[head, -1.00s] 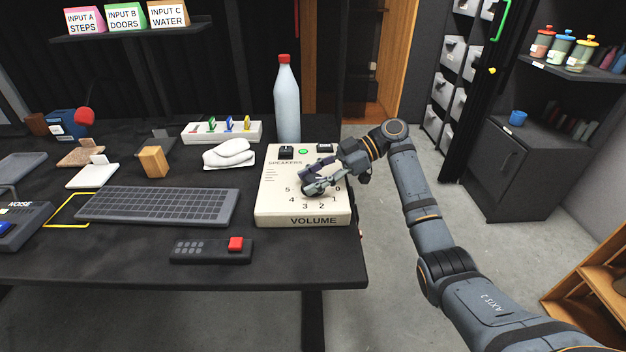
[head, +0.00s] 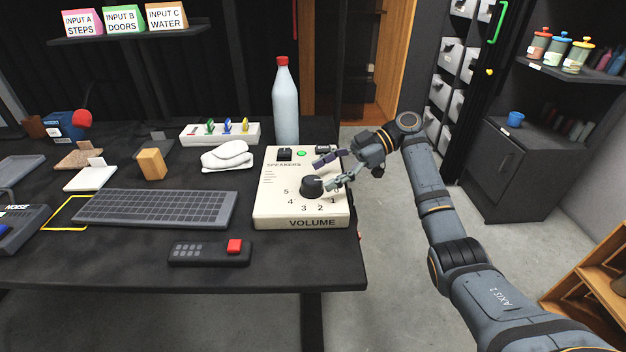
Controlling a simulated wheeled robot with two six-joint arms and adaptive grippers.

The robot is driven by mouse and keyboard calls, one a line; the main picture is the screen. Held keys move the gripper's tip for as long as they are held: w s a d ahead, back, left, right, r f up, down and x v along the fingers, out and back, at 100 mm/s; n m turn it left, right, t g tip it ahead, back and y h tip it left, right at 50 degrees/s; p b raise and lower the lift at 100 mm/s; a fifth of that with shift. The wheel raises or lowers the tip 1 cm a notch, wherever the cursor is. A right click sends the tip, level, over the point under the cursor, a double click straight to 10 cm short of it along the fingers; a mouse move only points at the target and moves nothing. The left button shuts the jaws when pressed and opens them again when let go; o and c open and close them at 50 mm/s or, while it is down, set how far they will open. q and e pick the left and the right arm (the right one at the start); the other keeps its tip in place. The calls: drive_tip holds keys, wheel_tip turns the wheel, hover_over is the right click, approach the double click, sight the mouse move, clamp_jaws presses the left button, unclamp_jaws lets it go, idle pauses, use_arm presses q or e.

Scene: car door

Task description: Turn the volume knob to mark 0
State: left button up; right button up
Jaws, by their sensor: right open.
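The volume knob (head: 312,186) is a round black knob on the cream speaker box (head: 275,212) at the right end of the desk. Printed numbers run in an arc around its front, with 5 at left and 0 at right. "VOLUME" is on the front face. The knob's pointer is too small to read. My right gripper (head: 327,172) is open and empty, just right of and behind the knob, its fingers over the box's right part. One finger is close to the knob's right side; I cannot tell whether it touches. My left gripper is not in view.
A green light (head: 301,154) and black switches sit at the back of the box. A tall bottle (head: 286,103) stands behind it. A remote with a red button (head: 210,253) and a keyboard (head: 155,208) lie to the left. Floor is open right of the desk.

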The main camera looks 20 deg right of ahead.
drive_tip(key=v, duration=0.7)
drive_tip(key=shift+d, duration=0.35)
